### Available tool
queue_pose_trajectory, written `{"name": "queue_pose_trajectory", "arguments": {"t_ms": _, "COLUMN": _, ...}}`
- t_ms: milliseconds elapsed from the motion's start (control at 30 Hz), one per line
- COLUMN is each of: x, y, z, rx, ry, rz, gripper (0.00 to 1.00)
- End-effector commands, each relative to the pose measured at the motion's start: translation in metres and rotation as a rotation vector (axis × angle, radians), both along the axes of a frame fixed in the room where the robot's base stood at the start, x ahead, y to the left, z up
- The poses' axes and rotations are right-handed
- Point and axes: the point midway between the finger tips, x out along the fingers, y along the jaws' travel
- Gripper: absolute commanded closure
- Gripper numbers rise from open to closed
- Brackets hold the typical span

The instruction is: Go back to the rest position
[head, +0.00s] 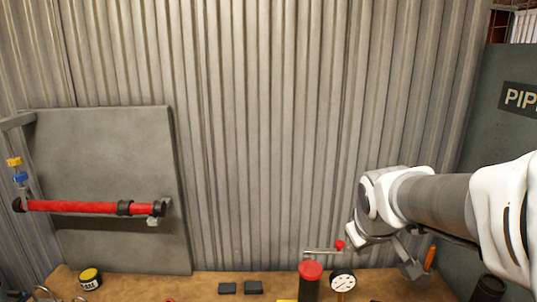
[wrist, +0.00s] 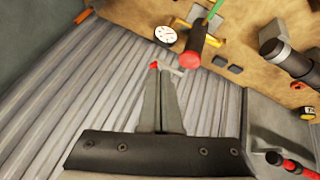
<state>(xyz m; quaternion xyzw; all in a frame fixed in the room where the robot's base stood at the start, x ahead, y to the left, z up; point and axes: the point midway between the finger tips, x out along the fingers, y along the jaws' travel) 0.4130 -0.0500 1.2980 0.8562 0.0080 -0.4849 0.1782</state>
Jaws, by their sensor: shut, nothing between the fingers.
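My gripper (wrist: 163,75) is shut and empty in the wrist view, its two grey fingers side by side. In the head view my arm reaches in from the right, and my gripper (head: 414,272) hangs low above the right part of the workbench. A small lever with a red knob (head: 340,244) stands left of it; the knob (wrist: 154,66) shows by the fingertips in the wrist view, but I cannot tell the gap. No mark of a rest position shows.
A red pipe (head: 85,207) crosses a grey panel (head: 110,150) at left. Before the corrugated wall (head: 270,120) is free room.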

Motion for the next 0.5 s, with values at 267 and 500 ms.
{"name": "queue_pose_trajectory", "arguments": {"t_ms": 267, "x": -0.094, "y": 0.031, "z": 0.005, "rx": 0.156, "ry": 0.006, "rz": -0.123, "gripper": 1.00}}
{"name": "queue_pose_trajectory", "arguments": {"t_ms": 500, "x": -0.153, "y": 0.047, "z": -0.008, "rx": 0.269, "ry": 0.037, "rz": -0.184, "gripper": 1.00}}
